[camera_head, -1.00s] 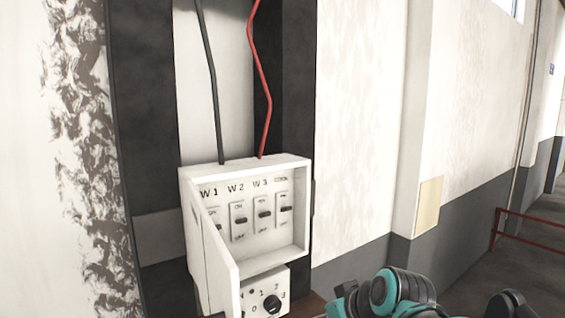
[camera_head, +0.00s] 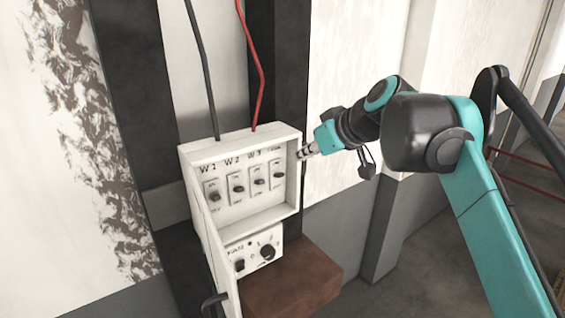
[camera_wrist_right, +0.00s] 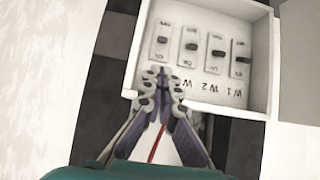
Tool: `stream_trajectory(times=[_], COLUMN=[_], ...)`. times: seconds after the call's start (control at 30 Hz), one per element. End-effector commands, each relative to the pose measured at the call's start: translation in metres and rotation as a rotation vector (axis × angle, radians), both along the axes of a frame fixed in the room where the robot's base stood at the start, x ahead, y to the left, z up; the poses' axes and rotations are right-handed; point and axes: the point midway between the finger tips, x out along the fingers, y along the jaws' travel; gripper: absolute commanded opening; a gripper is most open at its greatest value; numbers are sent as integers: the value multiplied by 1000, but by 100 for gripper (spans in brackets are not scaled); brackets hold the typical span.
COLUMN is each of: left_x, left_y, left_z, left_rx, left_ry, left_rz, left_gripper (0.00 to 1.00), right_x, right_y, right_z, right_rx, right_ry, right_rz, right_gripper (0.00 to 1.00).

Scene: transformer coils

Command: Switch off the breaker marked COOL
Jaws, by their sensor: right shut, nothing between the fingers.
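The white breaker box (camera_head: 244,143) hangs on the wall with its door (camera_head: 222,255) swung open. Inside is a row of breakers labelled W1 (camera_head: 212,187), W2 and W3, and a rightmost breaker (camera_head: 278,177) whose small label I cannot read clearly. In the right wrist view the row appears upside down, with the rightmost breaker (camera_wrist_right: 160,41) at the left end. I cannot tell the levers' exact positions. My right gripper (camera_head: 303,153) is shut and empty, at the box's right edge, close to the rightmost breaker; its fingertips also show in the wrist view (camera_wrist_right: 161,72). My left gripper is out of view.
A small panel with a knob (camera_head: 267,251) sits below the box, above a brown block (camera_head: 300,282). A black cable (camera_head: 203,70) and a red cable (camera_head: 252,70) enter the box's top. The box's side walls stand out around the breakers.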

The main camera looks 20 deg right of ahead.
Motion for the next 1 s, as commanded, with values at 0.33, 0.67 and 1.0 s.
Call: stream_trajectory(times=[0.33, 0.67, 1.0], left_x=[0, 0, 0], left_y=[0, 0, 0], left_z=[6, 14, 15], left_rx=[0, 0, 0], left_ry=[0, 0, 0], left_rz=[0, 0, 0], left_gripper=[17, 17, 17], right_x=[23, 63, 73], right_y=[9, 23, 27], right_z=[-19, -54, -63], right_rx=[-1, 0, 0], right_ry=[1, 1, 1], right_rz=[3, 1, 0], right_gripper=[0, 0, 0])
